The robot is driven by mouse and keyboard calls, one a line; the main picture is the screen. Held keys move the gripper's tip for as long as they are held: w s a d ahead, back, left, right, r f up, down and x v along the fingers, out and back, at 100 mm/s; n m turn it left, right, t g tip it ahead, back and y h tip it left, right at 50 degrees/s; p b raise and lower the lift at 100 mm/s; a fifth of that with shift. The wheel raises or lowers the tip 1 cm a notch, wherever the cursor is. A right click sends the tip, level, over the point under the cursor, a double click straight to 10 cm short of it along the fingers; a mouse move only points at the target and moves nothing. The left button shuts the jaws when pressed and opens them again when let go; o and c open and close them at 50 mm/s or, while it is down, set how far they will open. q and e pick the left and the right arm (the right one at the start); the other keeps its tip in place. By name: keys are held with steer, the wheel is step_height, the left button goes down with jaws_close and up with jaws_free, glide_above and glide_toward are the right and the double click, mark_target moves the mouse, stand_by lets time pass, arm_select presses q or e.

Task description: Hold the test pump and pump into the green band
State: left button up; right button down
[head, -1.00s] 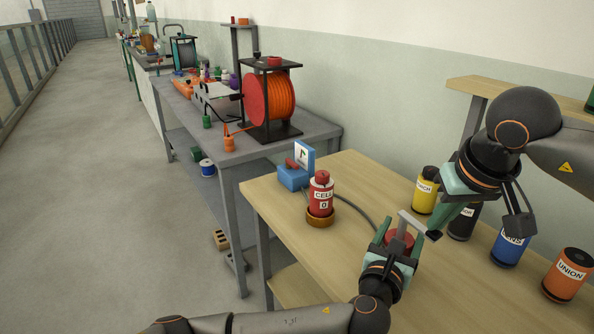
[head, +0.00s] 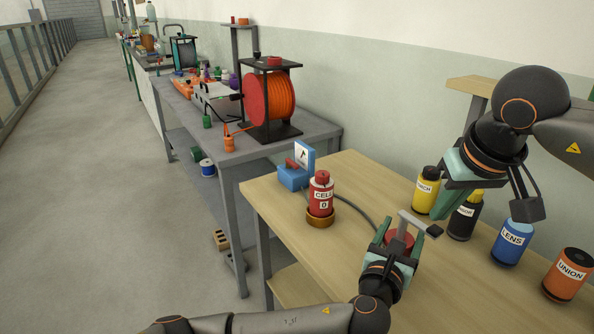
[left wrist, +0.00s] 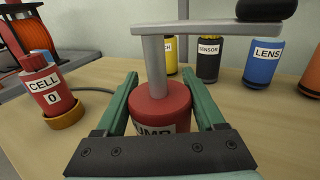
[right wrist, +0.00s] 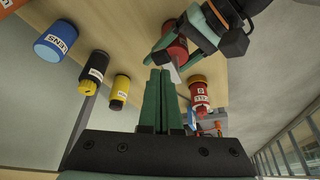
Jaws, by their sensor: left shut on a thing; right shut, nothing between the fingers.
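The test pump is a red cylinder (left wrist: 158,106) marked PUMP, standing on the wooden table. It has a grey post and a flat grey lever (left wrist: 205,28) ending in a black grip (left wrist: 265,9). My left gripper (head: 398,238) is shut on the pump body, one finger on each side. My right gripper (head: 432,214) is shut and empty, just beyond the lever and apart from the grip; its fingers also show in the right wrist view (right wrist: 161,78). A white dial (head: 304,155) with a dark needle stands on a blue base (head: 293,178); its green band cannot be made out.
A red CELL canister (head: 321,195) sits in a brown ring (head: 320,216), with a grey hose beside it. Yellow, black SENSOR (head: 465,217), blue LENS (head: 512,243) and orange UNION (head: 567,275) canisters line the table's right side. The front of the table is clear.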

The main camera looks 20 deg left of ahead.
steer(key=shift+r, duration=0.1)
step_height(320, 180, up, 7)
stand_by(0.8)
arm_select(q)
steer(key=o, duration=1.5)
